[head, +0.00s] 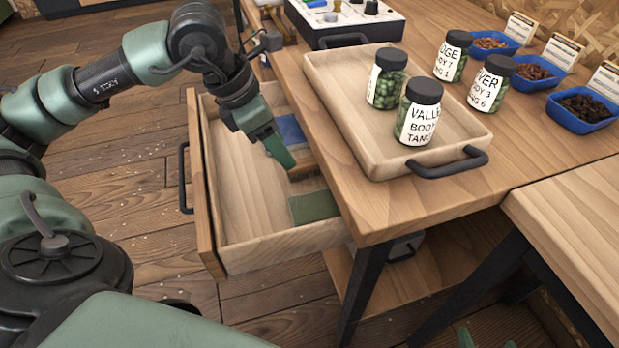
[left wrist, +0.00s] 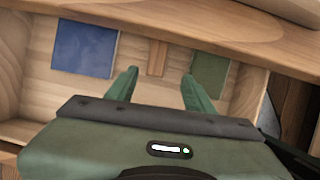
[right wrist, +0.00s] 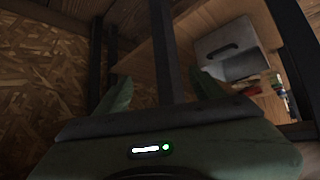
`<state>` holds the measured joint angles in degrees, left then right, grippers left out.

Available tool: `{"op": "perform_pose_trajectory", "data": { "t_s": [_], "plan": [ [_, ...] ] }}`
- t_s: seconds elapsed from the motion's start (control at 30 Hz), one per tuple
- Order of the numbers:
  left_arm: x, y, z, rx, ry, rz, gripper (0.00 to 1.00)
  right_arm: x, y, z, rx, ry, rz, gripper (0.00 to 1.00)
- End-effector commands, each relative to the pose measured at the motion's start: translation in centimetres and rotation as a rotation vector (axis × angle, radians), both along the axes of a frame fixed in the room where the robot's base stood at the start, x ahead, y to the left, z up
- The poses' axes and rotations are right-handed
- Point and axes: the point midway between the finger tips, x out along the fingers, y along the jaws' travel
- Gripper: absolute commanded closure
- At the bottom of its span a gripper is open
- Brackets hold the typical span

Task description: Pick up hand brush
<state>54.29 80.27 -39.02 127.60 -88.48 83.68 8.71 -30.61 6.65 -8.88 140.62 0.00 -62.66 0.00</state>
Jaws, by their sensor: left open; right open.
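A wooden piece (head: 303,173), likely the hand brush, lies in the open drawer between a blue cloth and a green cloth. In the head view my left gripper (head: 287,163) partly hides it. In the left wrist view the wooden piece (left wrist: 157,58) shows as a narrow strip ahead of the gap between the fingers. My left gripper (left wrist: 159,80) is open and empty, pointing down into the drawer. My right gripper (right wrist: 160,82) is open and empty, low beside the table's underside; only its green tips (head: 487,341) show at the bottom of the head view.
The drawer (head: 207,190) is pulled out, holding the blue cloth (left wrist: 85,48) and green cloth (left wrist: 209,74). The tabletop overhangs its right side. A wooden tray (head: 340,110) with labelled jars stands above. Table legs and a grey box (right wrist: 228,50) are near my right gripper.

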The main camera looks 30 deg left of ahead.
Motion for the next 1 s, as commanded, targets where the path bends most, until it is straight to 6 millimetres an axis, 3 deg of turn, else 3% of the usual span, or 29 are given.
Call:
{"op": "perform_pose_trajectory", "data": {
  "t_s": [0.1,0.37,0.7,1.0],
  "plan": [
    [0.4,-0.3,-1.5,-0.002,0.002,-0.001,0.47,1.0,0.4,1.0,0.015,-0.067,0.005,0.31],
    [1.1,-0.6,-3.0,-0.003,0.002,0.000,0.47,2.6,1.1,2.6,0.039,-0.173,0.012,0.31],
    [2.7,-1.3,-6.7,-0.004,0.001,-0.002,0.47,5.5,2.4,6.9,0.099,-0.426,0.030,0.31],
    [2.9,-1.3,-7.0,-0.003,0.001,-0.001,0.47,5.7,2.6,7.7,0.107,-0.461,0.032,0.31]
  ]
}}
